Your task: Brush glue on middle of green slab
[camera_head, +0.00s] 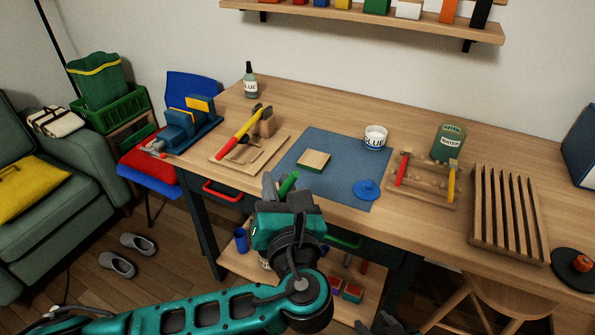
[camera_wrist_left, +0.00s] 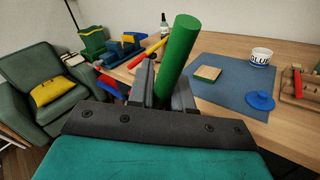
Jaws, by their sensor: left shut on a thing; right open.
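My left gripper (camera_head: 278,186) is shut on a green rod-like handle (camera_wrist_left: 178,58), in front of the table's front edge; no bristles show. The handle also shows in the head view (camera_head: 289,184). A small square slab (camera_head: 313,160) with a tan top and green sides lies on the blue mat (camera_head: 335,147), beyond the gripper and apart from it. The open white glue pot (camera_head: 375,140) stands at the mat's back right. Its likely lid, a blue knobbed disc (camera_head: 367,190), lies at the mat's right. My right gripper (camera_head: 385,324) is open, partly cut off at the bottom edge.
A wooden rack (camera_head: 430,190) with red and yellow handled tools and a green water can (camera_head: 448,143) stand right of the mat. A slatted wooden rack (camera_head: 507,212) is further right. A wooden tool board (camera_head: 250,150) and a glue bottle (camera_head: 251,82) are left.

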